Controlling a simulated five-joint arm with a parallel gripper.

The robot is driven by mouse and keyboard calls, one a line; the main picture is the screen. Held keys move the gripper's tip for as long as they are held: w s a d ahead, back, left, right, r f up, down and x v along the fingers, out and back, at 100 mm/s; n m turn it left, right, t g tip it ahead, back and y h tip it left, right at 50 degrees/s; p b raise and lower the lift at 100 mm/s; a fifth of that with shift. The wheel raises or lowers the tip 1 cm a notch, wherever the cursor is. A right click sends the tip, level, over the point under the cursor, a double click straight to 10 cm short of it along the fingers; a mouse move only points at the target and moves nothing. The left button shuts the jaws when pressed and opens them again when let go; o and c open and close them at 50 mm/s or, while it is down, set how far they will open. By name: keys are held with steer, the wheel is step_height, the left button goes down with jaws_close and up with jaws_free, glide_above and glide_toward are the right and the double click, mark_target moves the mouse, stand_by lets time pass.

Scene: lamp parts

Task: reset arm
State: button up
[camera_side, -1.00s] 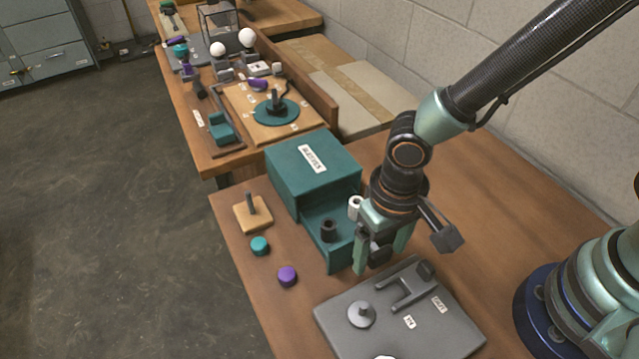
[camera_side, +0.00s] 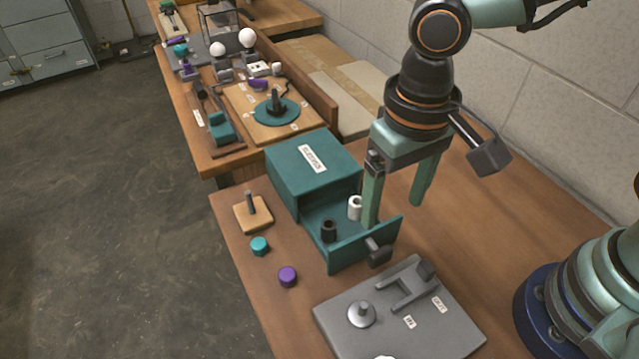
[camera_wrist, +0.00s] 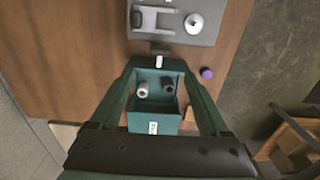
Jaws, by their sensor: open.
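My gripper (camera_side: 395,205) is open and empty, with its two green fingers hanging apart above the right side of the pulled-out drawer. The teal box (camera_side: 290,170) has this drawer (camera_side: 345,255) open toward the grey plate. Inside the drawer stand a white cylinder (camera_side: 355,207) and a dark cylinder (camera_side: 328,231). In the wrist view the drawer (camera_wrist: 158,64) lies between the fingers, with the white cylinder (camera_wrist: 142,90) and dark cylinder (camera_wrist: 167,86) in it. The drawer's dark handle (camera_side: 378,252) is clear of the fingers.
A grey plate (camera_side: 450,325) with a round knob and a fork-shaped holder lies at the front. A purple cap (camera_side: 288,276), a teal cap (camera_side: 260,246) and a wooden block with a peg (camera_side: 253,217) are at the left.

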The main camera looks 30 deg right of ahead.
steer(key=w+d+r+t, duration=0.2)
steer(key=d+r, duration=0.2)
steer(key=d, duration=0.7)
steer(key=w+d+r+t, duration=0.3)
steer(key=d+r, duration=0.1)
steer(key=d, duration=0.7)
steer(key=shift+w+t, duration=0.3)
